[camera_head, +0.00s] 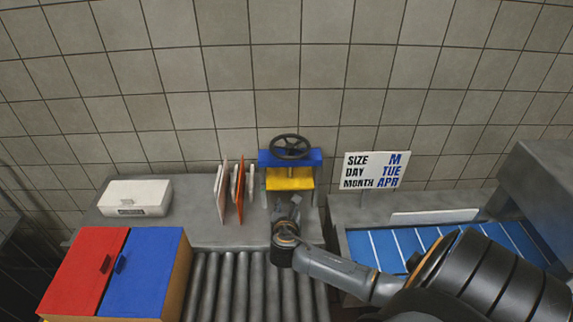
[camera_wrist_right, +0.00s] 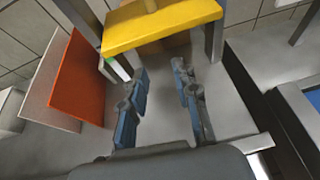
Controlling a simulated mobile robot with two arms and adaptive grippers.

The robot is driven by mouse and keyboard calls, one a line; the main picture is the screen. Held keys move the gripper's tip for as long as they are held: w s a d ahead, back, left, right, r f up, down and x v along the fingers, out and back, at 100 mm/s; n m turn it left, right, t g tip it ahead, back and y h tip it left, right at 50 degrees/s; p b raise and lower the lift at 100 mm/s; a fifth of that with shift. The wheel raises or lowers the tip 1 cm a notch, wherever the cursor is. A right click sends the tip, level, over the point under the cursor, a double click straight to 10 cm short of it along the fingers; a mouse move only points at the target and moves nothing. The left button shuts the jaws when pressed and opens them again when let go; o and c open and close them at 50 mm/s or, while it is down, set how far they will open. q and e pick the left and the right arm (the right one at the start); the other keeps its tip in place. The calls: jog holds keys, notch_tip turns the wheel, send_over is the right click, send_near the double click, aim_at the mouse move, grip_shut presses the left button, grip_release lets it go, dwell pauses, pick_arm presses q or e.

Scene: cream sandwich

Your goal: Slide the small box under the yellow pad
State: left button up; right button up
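The yellow pad (camera_head: 290,180) hangs under a blue press frame (camera_head: 275,158) with a black handwheel (camera_head: 289,147) on top. It also shows at the top of the right wrist view (camera_wrist_right: 165,25). My right gripper (camera_head: 287,208) is in front of the press, pointing at the space below the pad. In the right wrist view its two blue-padded fingers (camera_wrist_right: 160,82) are apart, with only bare grey surface visible between them. A white box (camera_head: 135,198) with a dark front label lies on the counter at the left; I cannot tell if it is the small box. My left gripper is out of view.
Upright white and orange panels (camera_head: 238,192) stand just left of the press. A roller conveyor (camera_head: 245,285) runs in front. A red and blue lidded crate (camera_head: 150,270) is front left. A blue belt (camera_head: 400,245) and a sign (camera_head: 375,171) are on the right.

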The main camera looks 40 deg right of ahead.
jog(key=b+x, duration=0.1)
jog(key=x, duration=0.1)
jog(key=b+x, duration=0.1)
jog(key=b, duration=0.1)
jog(key=b+x, duration=0.2)
jog(key=shift+w+d+f, duration=0.1)
jog(key=shift+w+f, duration=0.1)
jog(key=shift+f, duration=0.2)
jog(key=b+x, duration=0.5)
jog(key=x, duration=0.1)
jog(key=shift+b, duration=0.3)
jog(key=shift+w+d+f+b, duration=0.1)
jog(key=shift+w+d+b, duration=0.4)
jog(key=shift+b, duration=0.1)
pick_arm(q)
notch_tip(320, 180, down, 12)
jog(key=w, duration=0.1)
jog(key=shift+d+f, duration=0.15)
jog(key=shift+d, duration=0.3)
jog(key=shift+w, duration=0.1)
pick_arm(e)
grip_shut()
